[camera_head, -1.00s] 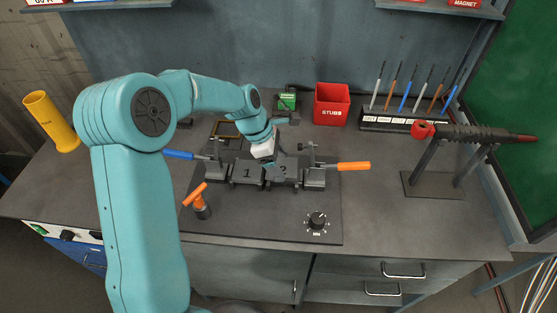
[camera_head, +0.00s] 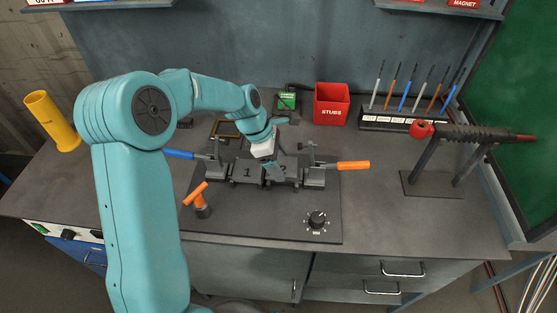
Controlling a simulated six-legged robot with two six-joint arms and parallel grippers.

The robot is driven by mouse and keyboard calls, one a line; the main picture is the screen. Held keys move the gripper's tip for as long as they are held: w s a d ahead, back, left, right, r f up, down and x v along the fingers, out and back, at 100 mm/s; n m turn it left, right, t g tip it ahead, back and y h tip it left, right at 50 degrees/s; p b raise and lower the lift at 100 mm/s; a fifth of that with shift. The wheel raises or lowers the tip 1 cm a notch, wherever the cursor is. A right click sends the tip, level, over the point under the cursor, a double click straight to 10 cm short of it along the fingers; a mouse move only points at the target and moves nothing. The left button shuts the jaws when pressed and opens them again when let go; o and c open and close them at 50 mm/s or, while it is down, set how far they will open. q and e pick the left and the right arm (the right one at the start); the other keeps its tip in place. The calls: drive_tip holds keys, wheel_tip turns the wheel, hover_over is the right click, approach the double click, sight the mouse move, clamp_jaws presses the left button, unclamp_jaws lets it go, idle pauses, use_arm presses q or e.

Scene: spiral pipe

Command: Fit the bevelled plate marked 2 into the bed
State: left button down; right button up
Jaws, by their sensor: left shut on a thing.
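The dark plate marked 2 (camera_head: 285,172) is at the right half of the bed (camera_head: 313,181), beside the plate marked 1 (camera_head: 246,173). My left gripper (camera_head: 270,161) reaches over the bed from behind and is shut on the plate marked 2 near its left side. The gripper hides part of the plate and of its number. I cannot tell whether the plate is fully seated. My right gripper is not in view.
A blue-handled clamp (camera_head: 180,154) and an orange-handled clamp (camera_head: 353,166) flank the bed. An orange T-handle (camera_head: 198,194) and a black knob (camera_head: 317,220) stand in front. A red STUBS bin (camera_head: 331,104) is behind. The right tabletop front is clear.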

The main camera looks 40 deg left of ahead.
use_arm(q)
drive_tip(key=shift+r+p, duration=0.1)
drive_tip(key=shift+p, duration=0.3)
idle(0.5)
drive_tip(key=shift+f+b, duration=0.7)
drive_tip(key=shift+f, duration=0.4)
unclamp_jaws()
drive_tip(key=shift+a+r, duration=0.2)
drive_tip(key=shift+r, duration=0.15)
drive_tip(key=v, duration=1.5)
drive_tip(key=shift+r, duration=0.3)
drive_tip(key=shift+s, duration=0.1)
